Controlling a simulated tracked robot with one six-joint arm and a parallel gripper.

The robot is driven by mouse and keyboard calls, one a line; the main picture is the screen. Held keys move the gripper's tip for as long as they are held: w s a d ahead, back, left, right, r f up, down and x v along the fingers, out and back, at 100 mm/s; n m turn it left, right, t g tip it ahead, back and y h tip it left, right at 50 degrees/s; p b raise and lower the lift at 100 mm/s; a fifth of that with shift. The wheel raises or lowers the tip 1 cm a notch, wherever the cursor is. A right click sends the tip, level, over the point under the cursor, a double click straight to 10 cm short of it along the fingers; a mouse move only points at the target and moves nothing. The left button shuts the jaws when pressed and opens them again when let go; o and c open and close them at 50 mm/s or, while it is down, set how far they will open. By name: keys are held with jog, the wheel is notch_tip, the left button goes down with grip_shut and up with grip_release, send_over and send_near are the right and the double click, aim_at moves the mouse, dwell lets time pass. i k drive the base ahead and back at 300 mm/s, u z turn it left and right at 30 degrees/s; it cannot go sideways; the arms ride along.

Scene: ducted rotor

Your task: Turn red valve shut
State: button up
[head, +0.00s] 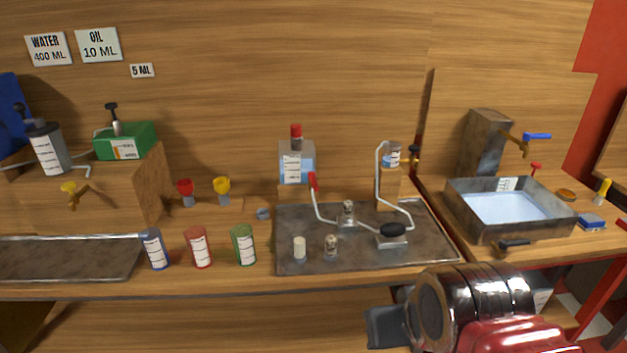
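Several red parts are in the head view, and none is labelled as the valve. A red lever (313,182) is on the tubing just right of the clear bottle (291,165), at the back of the metal tray (295,262). A small red knob (536,167) stands behind the water basin (457,203) at the right. Part of my arm is at the lower right, in front of the bench. A dark block at its left end, seemingly my gripper (388,327), is below the bench edge and apart from both red parts. Its fingers cannot be made out.
Three cans, blue (154,250), red (199,248) and green (243,246), stand left of the tray.

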aim_at(312, 178)
jog(key=u, duration=0.35)
jog(key=i, duration=1.25)
jog(key=z, duration=0.35)
